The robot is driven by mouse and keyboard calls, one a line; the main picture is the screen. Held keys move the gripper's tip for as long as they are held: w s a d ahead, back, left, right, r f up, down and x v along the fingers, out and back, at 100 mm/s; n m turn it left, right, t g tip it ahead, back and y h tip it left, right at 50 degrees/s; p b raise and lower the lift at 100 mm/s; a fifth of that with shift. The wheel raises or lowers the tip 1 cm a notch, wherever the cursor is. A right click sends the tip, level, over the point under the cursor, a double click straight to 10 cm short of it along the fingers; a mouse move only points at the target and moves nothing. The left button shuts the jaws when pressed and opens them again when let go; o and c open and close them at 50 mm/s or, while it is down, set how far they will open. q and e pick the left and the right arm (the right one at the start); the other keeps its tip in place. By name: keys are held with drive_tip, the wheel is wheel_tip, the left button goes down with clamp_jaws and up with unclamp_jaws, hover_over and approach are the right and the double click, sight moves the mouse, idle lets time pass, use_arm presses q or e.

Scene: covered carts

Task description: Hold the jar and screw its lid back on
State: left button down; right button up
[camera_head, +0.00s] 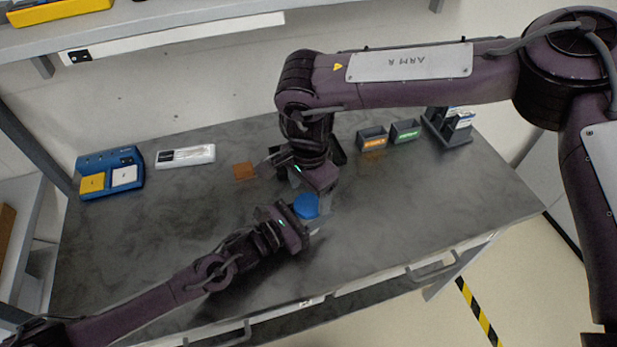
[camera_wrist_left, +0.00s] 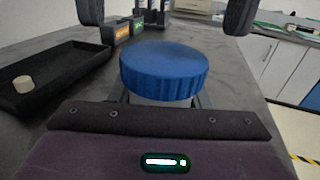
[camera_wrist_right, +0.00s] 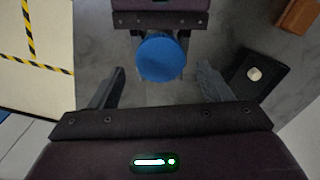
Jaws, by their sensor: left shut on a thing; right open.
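The blue round lid (camera_head: 306,205) sits on top of the jar, level as far as I can see. It is large in the left wrist view (camera_wrist_left: 163,70) and also shows in the right wrist view (camera_wrist_right: 161,57). A pale strip of the jar (camera_wrist_left: 160,101) shows under the lid; the rest is hidden. My left gripper (camera_head: 308,225) is shut on the jar below the lid. My right gripper (camera_head: 303,188) is open and empty, just above the lid, with its fingers apart on either side and not visibly touching it.
A black tray (camera_wrist_left: 60,100) with a small cream round piece (camera_wrist_left: 23,84) lies beside the jar. Two small labelled bins (camera_head: 372,140) and a dark rack (camera_head: 450,132) stand behind. A blue holder (camera_head: 108,190), a white case (camera_head: 186,156) and a brown square (camera_head: 244,171) lie left.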

sight(309, 204)
drive_tip(key=shift+f, duration=1.65)
drive_tip(key=c, duration=1)
drive_tip(key=m, duration=0.6)
drive_tip(key=shift+m, duration=0.4)
drive_tip(key=o, duration=1.1)
drive_tip(key=shift+c, duration=0.2)
